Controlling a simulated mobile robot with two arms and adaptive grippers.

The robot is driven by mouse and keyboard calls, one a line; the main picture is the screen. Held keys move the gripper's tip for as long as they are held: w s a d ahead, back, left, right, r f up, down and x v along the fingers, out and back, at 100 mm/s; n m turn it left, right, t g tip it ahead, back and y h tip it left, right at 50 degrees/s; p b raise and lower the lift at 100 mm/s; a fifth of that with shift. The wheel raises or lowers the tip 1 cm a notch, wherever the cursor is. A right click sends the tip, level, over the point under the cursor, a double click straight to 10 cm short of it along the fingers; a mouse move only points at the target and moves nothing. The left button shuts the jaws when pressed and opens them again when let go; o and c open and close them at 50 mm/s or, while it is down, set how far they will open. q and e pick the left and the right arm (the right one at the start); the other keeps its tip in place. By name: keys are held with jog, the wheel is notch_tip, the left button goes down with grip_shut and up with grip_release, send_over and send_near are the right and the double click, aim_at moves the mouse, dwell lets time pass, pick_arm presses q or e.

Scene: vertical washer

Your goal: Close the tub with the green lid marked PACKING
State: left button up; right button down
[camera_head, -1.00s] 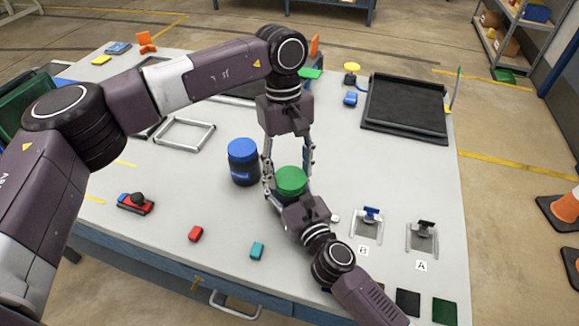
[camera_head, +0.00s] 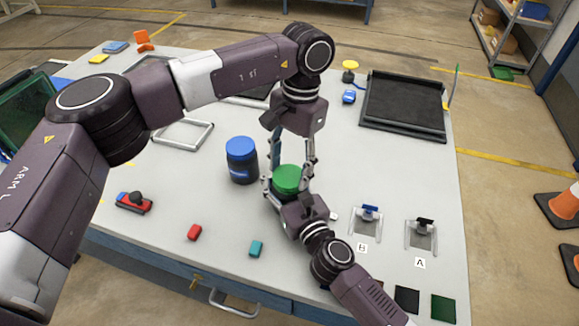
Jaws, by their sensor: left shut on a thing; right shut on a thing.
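The green lid (camera_head: 287,177) sits level at the top of the tub, between the fingers of my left gripper (camera_head: 290,167), which comes down from above and is shut on it. My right gripper (camera_head: 284,192) reaches in from the lower right and is shut on the tub just below the lid. The tub's body is mostly hidden by the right gripper and the lid, so I cannot tell how tightly the lid is seated. No PACKING mark is readable on the lid.
A dark blue tub with a blue lid (camera_head: 241,160) stands close to the left. Red (camera_head: 194,232) and teal (camera_head: 256,249) blocks lie in front. Clamps B (camera_head: 369,219) and A (camera_head: 424,233) are at right. A black tray (camera_head: 402,104) is at back right.

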pick_arm(q)
jog(key=o, duration=0.7)
jog(key=shift+c, duration=0.2)
jog(key=shift+r, duration=2.3)
jog(key=shift+c, duration=0.4)
